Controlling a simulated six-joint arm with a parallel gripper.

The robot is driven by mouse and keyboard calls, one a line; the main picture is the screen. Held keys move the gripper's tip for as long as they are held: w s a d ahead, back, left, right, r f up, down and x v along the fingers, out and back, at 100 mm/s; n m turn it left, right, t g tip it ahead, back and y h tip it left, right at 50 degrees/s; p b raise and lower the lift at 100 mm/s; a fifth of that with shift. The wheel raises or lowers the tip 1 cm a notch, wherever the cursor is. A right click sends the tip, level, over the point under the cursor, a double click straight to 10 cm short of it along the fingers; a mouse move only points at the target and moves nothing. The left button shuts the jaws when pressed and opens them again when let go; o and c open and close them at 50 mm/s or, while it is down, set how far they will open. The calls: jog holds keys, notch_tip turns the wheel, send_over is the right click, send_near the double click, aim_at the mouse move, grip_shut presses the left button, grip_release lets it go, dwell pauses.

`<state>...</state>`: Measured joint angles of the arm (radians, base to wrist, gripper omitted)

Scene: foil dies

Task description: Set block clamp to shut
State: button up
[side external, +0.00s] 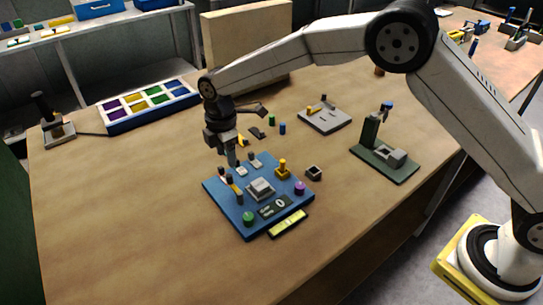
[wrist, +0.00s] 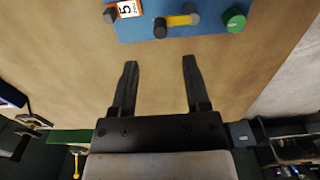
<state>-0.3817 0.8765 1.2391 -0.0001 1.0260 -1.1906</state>
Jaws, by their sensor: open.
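I cannot tell for sure which thing is the block clamp. A green stand (side external: 372,150) with an upright post, a blue-topped part and a grey block (side external: 397,158) on its base is at the right. A grey plate (side external: 333,122) with a small yellow handle lies farther back. My gripper (side external: 232,160) points down near the far left edge of the blue panel (side external: 215,187), well left of both. In the wrist view my gripper (wrist: 159,65) is open and empty, with bare table between its fingers. The blue panel (wrist: 135,30) shows beyond the fingertips.
The blue panel carries a green knob (side external: 249,218), a purple knob (side external: 299,188), a yellow handle (side external: 283,168) and a raised grey block (side external: 261,188). A tray of coloured compartments (side external: 119,125) lies at the back left. The table's front left is clear.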

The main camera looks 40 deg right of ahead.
aim_at(229, 175)
jog(key=shift+f, duration=3.6)
grip_shut()
